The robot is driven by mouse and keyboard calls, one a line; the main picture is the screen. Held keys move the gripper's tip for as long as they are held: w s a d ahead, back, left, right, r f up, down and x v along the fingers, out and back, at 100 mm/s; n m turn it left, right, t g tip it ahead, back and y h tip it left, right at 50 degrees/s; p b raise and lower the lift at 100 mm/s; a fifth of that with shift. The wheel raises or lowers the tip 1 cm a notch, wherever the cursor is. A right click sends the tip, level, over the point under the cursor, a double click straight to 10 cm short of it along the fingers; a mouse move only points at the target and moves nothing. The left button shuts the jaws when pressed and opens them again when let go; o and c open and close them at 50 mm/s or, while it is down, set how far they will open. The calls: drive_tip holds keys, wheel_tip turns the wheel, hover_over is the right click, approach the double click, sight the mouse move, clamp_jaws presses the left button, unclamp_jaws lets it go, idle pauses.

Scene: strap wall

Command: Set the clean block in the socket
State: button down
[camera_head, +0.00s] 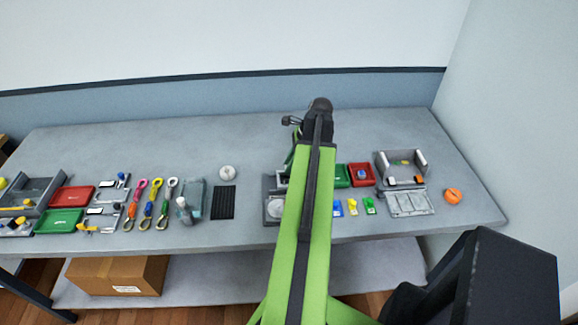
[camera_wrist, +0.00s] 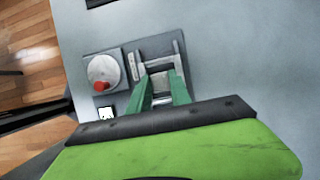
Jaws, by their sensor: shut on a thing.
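In the wrist view, my gripper (camera_wrist: 161,88) has two green fingers reaching down over a grey fixture (camera_wrist: 158,60) with raised side walls. The fingers are shut on a pale grey block (camera_wrist: 160,90), mostly hidden between them; I cannot tell whether it is inside the fixture or above it. Whether this fixture is the socket, and whether the block is clean, I cannot tell. In the head view, my green arm hides the fingers and most of the fixture; only its base plate (camera_head: 268,188) shows at the left of the arm.
A round pale disc (camera_wrist: 102,69) with a red piece on it lies beside the fixture, and a black-and-white marker (camera_wrist: 105,113) is below it. To the right in the head view are a red tray (camera_head: 351,169), small coloured pieces (camera_head: 352,207) and a grey bracket (camera_head: 380,165).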

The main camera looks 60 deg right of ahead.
drive_tip(key=shift+s+f+b, duration=0.1)
drive_tip(key=shift+f+b, duration=2.85)
drive_tip(key=shift+f, duration=0.15)
drive_tip(key=shift+f, duration=0.2)
drive_tip(key=c, duration=1.1)
unclamp_jaws()
drive_tip(key=shift+c, duration=1.4)
drive_tip(key=shift+o, duration=1.2)
drive_tip(key=shift+r, duration=0.1)
drive_tip(key=shift+o, duration=0.2)
wheel_tip(320, 180, up, 6)
drive_tip(key=p, duration=0.6)
drive_tip(key=shift+r, duration=0.1)
drive_tip(key=shift+c, duration=0.4)
